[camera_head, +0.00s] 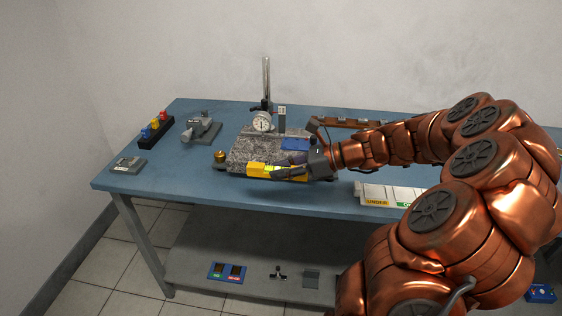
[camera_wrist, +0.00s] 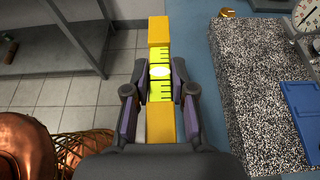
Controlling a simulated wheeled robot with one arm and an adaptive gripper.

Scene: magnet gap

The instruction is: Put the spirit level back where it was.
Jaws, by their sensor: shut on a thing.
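The spirit level is a yellow bar (camera_head: 262,170) with a bright green-yellow vial section at its middle. My gripper (camera_head: 293,173) is shut on it, at the front edge of the granite block in the head view. In the wrist view the spirit level (camera_wrist: 159,32) runs lengthwise between the two fingers of my gripper (camera_wrist: 160,88), which grip it around the vial. There it appears over the table's front edge, left of the granite block and apart from it. Its underside is hidden, so I cannot tell its exact height.
The granite block (camera_head: 245,150) bears a dial gauge (camera_head: 262,122) on a stand and a blue plate (camera_head: 295,144). A brass knob (camera_head: 219,157) is left of it. A vise (camera_head: 201,131), a block of coloured pieces (camera_head: 155,127) and a labelled tray (camera_head: 392,189) share the blue table (camera_head: 170,182).

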